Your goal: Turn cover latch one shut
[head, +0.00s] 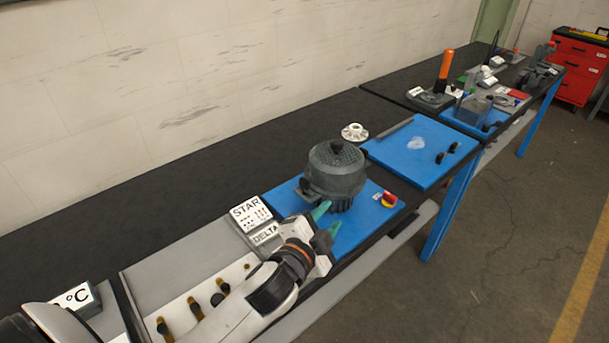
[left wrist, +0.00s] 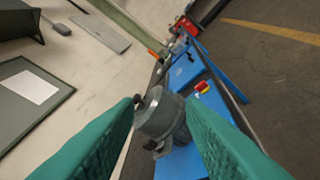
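My left gripper (head: 327,219) has teal fingers and reaches in over the near edge of a blue plate (head: 356,225). Its fingers are apart and nothing is between them. In the left wrist view the open fingers (left wrist: 163,99) frame a dark grey ribbed motor-like housing (left wrist: 166,122) beyond them. The housing (head: 336,172) stands upright on the blue plate, just past the fingertips. Two small black knobs (head: 446,153) sit on a second blue panel to the right; they may be cover latches, but I cannot tell which is latch one. My right gripper is not in view.
A red and yellow switch (head: 387,200) sits at the plate's right corner. STAR and DELTA blocks (head: 250,213) lie left of the housing. A silver toothed wheel (head: 354,132) lies behind it. An orange-handled tool (head: 445,66) stands farther off. The dark back strip is clear.

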